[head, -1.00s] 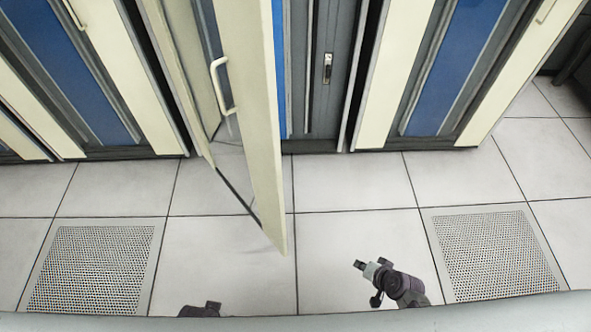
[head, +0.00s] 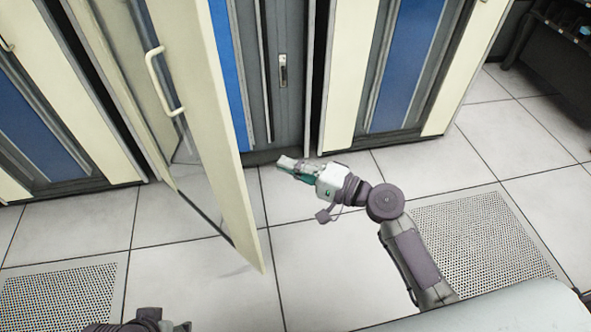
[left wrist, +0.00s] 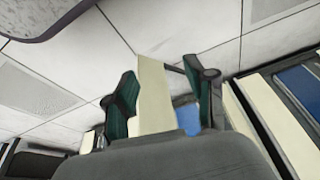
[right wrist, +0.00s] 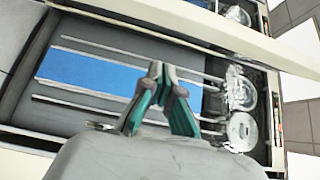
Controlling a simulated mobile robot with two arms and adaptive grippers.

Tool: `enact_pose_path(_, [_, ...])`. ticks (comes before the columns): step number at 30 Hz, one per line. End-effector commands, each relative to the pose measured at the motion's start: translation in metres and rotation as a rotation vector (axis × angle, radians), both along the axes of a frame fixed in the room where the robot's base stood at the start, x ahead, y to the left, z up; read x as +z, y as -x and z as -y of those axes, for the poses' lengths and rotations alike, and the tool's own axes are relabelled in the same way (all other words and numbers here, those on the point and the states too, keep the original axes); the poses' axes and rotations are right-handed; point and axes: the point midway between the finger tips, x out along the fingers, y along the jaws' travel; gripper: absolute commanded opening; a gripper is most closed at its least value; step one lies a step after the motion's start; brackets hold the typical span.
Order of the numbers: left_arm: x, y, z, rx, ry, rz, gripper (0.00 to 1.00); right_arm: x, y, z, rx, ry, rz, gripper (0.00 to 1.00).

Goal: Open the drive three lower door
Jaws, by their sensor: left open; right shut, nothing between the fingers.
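A tall cream cabinet door (head: 215,120) with a cream loop handle (head: 163,85) stands swung open, out over the floor, in the head view. No label shows to tell which drive it belongs to. My right gripper (head: 285,163) is shut and empty, right of the door's edge, on the side of the open cabinet front. In the right wrist view its closed fingertips (right wrist: 160,72) show before a blue panel (right wrist: 105,75) and clear reels (right wrist: 240,95). My left gripper (left wrist: 160,75) is open, with the cream door seen between its fingers; contact cannot be told.
Neighbouring cabinets with cream and blue fronts stand left and right (head: 400,65). A grey panel with a metal latch (head: 283,70) is behind the door. The tiled floor in front is clear, with perforated tiles (head: 480,240). A dark rack (head: 560,45) stands at far right.

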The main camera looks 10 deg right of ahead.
Motion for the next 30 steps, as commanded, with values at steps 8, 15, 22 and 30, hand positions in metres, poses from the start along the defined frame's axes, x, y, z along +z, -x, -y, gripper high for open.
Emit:
enact_pose_path(8, [0.001,0.000,0.000,0.000,0.000,0.001,0.55,0.001,-0.038,-0.047,0.001,-0.002,0.000,0.00])
enact_pose_path(15, [-0.013,-0.005,0.001,-0.001,-0.001,-0.010,0.55,0.000,-0.015,-0.071,0.000,0.000,-0.001,0.00])
enact_pose_path(22, [-0.017,-0.006,0.001,-0.001,-0.001,-0.010,0.55,-0.001,-0.011,-0.076,-0.001,0.002,-0.001,0.00])
enact_pose_path(30, [-0.017,-0.006,0.001,-0.001,0.000,-0.011,0.55,-0.001,-0.011,-0.076,-0.001,0.002,-0.001,0.00])
